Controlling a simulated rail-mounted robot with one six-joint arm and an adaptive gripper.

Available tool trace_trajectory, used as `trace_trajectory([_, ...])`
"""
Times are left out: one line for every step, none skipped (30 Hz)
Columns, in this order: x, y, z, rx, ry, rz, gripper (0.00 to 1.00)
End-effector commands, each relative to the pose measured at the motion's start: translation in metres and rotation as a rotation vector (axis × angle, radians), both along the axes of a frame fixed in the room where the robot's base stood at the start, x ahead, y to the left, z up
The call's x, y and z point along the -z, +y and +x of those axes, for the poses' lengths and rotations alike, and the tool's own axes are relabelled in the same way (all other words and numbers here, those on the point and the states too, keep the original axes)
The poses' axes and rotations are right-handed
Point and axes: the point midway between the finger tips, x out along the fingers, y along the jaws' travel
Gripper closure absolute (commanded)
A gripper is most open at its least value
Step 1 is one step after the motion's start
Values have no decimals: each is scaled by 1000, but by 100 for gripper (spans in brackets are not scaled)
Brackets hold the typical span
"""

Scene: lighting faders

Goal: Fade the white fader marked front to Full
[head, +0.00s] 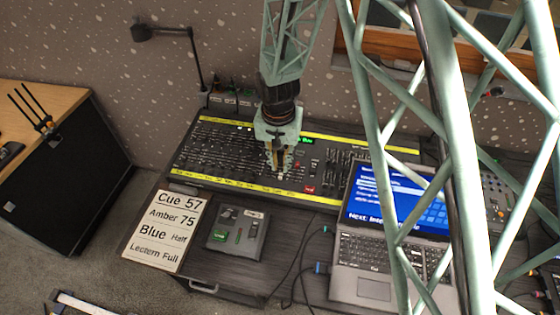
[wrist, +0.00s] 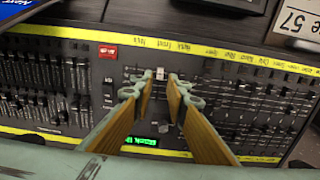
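The lighting console (head: 215,150) is a dark, wide desk of faders with yellow label strips along its edges. My gripper (head: 280,172) is pointed down over its middle. In the wrist view my gripper (wrist: 158,88) is open, with its two fingers apart over the fader panel. A small white fader cap (wrist: 160,73) shows between the fingertips, near the yellow label strip (wrist: 180,46). The labels there are upside down and too small to read surely, so I cannot confirm which one says front. I cannot tell whether either finger touches the cap.
A red button (wrist: 108,52) and a green display (wrist: 138,141) are close to the fingers. Other faders lie on both sides. A cue card (head: 166,230), a small control box (head: 238,232) and a laptop (head: 390,240) stand in front of the console. A desk lamp (head: 150,33) is behind.

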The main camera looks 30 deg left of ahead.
Motion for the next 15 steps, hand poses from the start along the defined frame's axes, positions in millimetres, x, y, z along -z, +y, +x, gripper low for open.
trace_trajectory([5, 0, 0, 0, 1, 0, 86])
trace_trajectory([7, 0, 0, 0, 0, 0, 86])
trace_trajectory([10, 0, 1, 0, 0, 0, 86])
trace_trajectory([12, 0, 1, 0, 0, 0, 86])
trace_trajectory([14, 1, 1, 0, 0, 1, 86])
trace_trajectory([17, 1, 1, 0, -1, 1, 86])
trace_trajectory([19, 1, 2, 0, 0, 1, 86])
trace_trajectory([21, 1, 2, 0, -1, 1, 86])
trace_trajectory([25, 1, 2, 0, -1, 1, 86])
trace_trajectory([27, 1, 2, 0, -1, 1, 86])
trace_trajectory([30, 1, 2, 0, -1, 1, 86])
trace_trajectory([33, 1, 3, 0, -1, 1, 86])
trace_trajectory([35, 1, 3, 0, -1, 1, 86])
trace_trajectory([37, 1, 3, 0, -1, 1, 86])
trace_trajectory([40, 1, 3, 0, -1, 0, 86])
